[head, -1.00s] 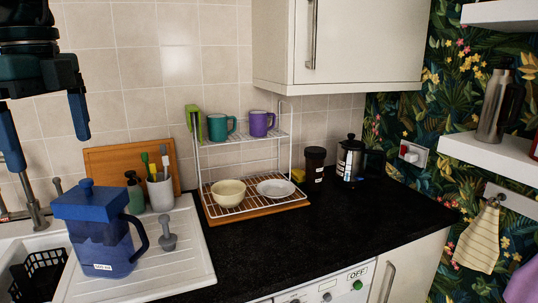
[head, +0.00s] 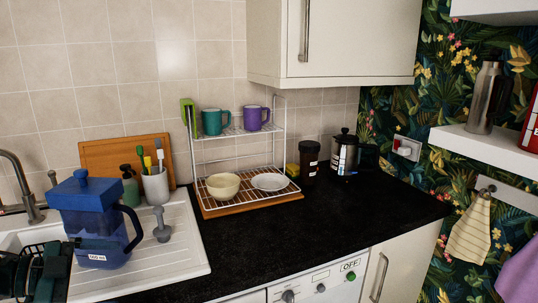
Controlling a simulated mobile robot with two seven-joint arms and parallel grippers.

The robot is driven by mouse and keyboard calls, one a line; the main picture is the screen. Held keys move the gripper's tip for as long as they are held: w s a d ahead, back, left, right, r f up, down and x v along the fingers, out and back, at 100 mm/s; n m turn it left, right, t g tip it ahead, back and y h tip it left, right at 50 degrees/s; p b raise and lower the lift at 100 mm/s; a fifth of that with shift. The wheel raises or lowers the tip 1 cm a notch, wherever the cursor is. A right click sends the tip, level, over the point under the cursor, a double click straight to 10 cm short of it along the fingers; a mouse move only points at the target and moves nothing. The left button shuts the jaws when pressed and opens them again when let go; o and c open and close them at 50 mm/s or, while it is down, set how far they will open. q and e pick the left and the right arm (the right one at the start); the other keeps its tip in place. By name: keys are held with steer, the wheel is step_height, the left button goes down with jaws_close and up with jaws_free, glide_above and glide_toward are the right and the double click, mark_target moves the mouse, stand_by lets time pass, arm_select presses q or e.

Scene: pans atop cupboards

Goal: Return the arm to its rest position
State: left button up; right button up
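A dark teal and black part of my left arm, seemingly the gripper body (head: 42,272), shows at the lower left corner of the head view. It is in front of the sink and overlaps the lower left of the blue lidded jug (head: 98,222). I cannot make out its fingers, so I cannot tell whether it is open or shut. No held thing shows. My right gripper is not in view.
The jug stands on the white drainer (head: 185,255) beside a grey plunger-like tool (head: 161,230). A wire rack (head: 235,205) holds a bowl, plate and mugs. The black worktop (head: 300,235) is clear in front. A wall cupboard (head: 355,45) overhangs at the upper right.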

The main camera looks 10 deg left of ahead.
arm_select(q)
steer(key=s+d+f+n+t+y, duration=0.1)
steer(key=s+d+f+n+t, duration=0.15)
steer(key=f, duration=0.35)
steer(key=s+d+f+n+t+y, duration=0.1)
steer(key=f+n+t+y, duration=0.15)
steer(key=f, duration=0.45)
steer(key=s+d+f+n+g+y+b, duration=0.1)
steer(key=s+d+f+n+y, duration=0.1)
steer(key=s+d+f+n, duration=0.2)
steer(key=s+d+f+n+g+y+b, duration=0.1)
steer(key=s+d+f+n+y, duration=0.1)
steer(key=s+d+f+n, duration=0.2)
steer(key=s+d+f, duration=0.3)
steer(key=d+f, duration=0.3)
steer(key=d, duration=0.4)
steer(key=shift+d+f, duration=0.25)
steer(key=shift+d, duration=0.1)
steer(key=shift+s+y, duration=0.1)
steer(key=shift+y, duration=0.15)
